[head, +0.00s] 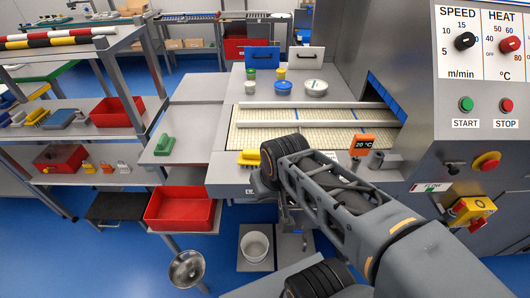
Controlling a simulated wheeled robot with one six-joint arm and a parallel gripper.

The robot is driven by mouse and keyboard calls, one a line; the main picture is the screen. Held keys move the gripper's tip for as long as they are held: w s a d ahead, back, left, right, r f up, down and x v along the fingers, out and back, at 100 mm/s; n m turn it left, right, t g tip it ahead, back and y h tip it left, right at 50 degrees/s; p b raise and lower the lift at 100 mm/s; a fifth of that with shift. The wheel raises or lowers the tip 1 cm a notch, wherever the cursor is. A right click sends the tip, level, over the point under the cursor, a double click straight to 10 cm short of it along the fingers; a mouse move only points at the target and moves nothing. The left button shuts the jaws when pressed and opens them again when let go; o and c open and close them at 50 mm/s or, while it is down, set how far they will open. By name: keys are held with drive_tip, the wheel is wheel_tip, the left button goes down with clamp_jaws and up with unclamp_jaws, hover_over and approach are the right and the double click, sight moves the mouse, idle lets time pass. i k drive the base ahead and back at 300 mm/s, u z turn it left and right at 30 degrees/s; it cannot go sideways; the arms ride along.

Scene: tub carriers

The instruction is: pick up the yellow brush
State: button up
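A yellow brush (249,157) lies on the front part of the conveyor machine's steel table, close to the left of my arm's black joint. My arm's joint may cover part of its right end. Another yellow brush-like item (38,116) lies on the middle shelf of the rack at the left. My arm reaches in from the lower right and its black joint stands in front of the table edge. I cannot make out my gripper's fingers in this view.
A green brush (165,144) lies on the side table. Red bins (180,208) stand below and on the rack (75,131). Small tubs (283,88) stand behind the conveyor belt (300,116). A white bucket (254,246) and a steel bowl (187,269) are low in front.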

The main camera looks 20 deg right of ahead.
sight(250, 157)
drive_tip(key=z, duration=0.05)
drive_tip(key=k, duration=0.5)
drive_tip(key=u, duration=1.6)
drive_tip(key=i, duration=1.25)
drive_tip(key=z, duration=2)
